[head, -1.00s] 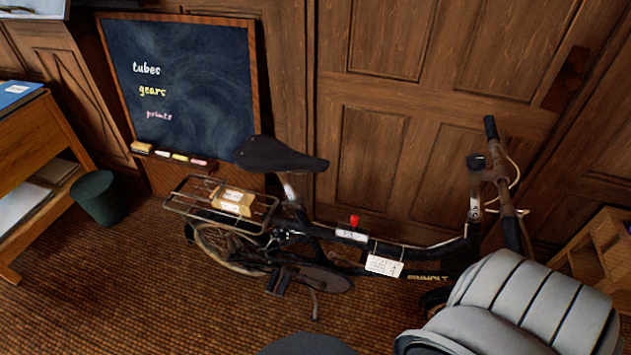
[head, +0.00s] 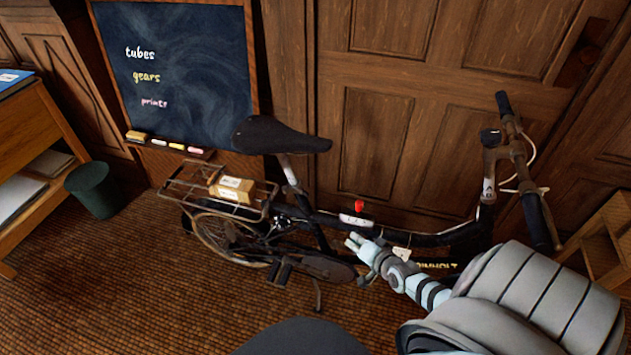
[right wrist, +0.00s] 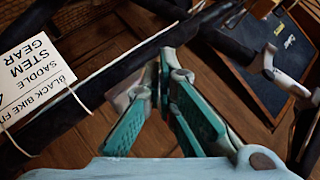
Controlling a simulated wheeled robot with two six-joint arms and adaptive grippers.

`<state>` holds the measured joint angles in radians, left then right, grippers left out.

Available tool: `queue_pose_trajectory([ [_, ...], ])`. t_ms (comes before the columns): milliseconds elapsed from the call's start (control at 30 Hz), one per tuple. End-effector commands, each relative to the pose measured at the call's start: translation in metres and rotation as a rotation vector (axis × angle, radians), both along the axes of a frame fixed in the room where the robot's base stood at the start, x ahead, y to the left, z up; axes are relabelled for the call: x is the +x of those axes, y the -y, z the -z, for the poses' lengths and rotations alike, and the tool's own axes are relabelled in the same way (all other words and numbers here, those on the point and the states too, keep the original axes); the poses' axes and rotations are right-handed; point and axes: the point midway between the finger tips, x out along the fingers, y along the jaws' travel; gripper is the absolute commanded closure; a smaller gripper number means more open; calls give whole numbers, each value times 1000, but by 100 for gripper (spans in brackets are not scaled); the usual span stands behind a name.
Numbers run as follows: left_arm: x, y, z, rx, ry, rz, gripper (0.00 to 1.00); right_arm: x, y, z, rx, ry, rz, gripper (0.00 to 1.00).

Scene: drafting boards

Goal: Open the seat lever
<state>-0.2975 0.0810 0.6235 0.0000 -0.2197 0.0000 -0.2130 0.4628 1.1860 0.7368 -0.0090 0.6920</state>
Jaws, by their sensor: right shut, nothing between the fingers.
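A black folding-style bicycle stands side-on, with its black saddle (head: 280,135) on a silver seat post (head: 287,170). A small red piece (head: 359,206) stands up from the low frame tube above a white label (head: 355,220). I cannot tell whether it is the seat lever; no lever shows clearly at the seat post. My right gripper (head: 355,241) is shut and empty, just in front of the frame tube below the label. In the right wrist view, its teal fingers (right wrist: 166,75) are close together near the tube. My left gripper is out of view.
A white tag (right wrist: 35,70) is tied to the frame tube. A parcel (head: 232,189) lies on the rear rack. A chalkboard (head: 185,75) and wooden door (head: 380,140) stand close behind the bicycle. A dark bin (head: 92,190) stands left. The carpet (head: 130,270) at front left is clear.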

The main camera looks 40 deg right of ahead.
Motion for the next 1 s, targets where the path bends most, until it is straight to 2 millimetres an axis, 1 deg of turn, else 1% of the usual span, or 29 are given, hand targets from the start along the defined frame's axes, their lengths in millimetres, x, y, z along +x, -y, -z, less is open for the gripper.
queue_pose_trajectory([
  [33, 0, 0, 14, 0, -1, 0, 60, 26, 7, -24, 83, 111, 37, 100],
  [100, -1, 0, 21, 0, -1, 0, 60, 53, 11, -65, 209, 243, 71, 100],
  [200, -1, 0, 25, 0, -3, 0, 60, 72, 12, -102, 336, 350, 95, 100],
  [267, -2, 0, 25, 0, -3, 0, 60, 76, 12, -112, 372, 376, 101, 100],
  [333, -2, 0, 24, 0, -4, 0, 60, 77, 11, -115, 385, 384, 104, 100],
  [533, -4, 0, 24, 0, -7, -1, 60, 77, 11, -115, 385, 381, 105, 100],
  [667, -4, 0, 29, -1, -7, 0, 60, 82, 12, -112, 384, 381, 104, 100],
  [767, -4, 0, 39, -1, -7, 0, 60, 94, 13, -107, 384, 383, 106, 100],
  [867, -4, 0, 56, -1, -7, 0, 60, 112, 15, -100, 384, 382, 108, 100],
  [1000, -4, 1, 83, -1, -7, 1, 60, 142, 19, -90, 384, 383, 105, 100],
])
